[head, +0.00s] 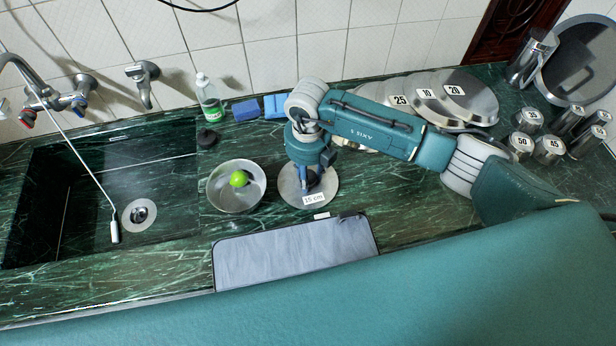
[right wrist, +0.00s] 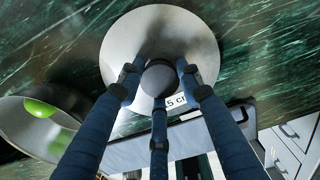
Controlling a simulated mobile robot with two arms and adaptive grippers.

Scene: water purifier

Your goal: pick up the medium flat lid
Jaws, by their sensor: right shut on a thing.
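A flat round metal lid (head: 290,185) with a white label reading "15 cm" is on or just above the green marble counter, right of a metal bowl. It also shows in the right wrist view (right wrist: 128,50), with a dark round knob (right wrist: 159,78) at its middle. My right gripper (head: 308,186) comes down over the lid from above. In the right wrist view its fingers (right wrist: 158,85) are closed around the knob. I cannot tell whether the lid touches the counter. My left gripper is not in view.
The metal bowl (head: 222,204) with a green ball (head: 238,179) stands close left of the lid. A grey mat (head: 296,254) lies in front. The sink (head: 90,229) is at left.

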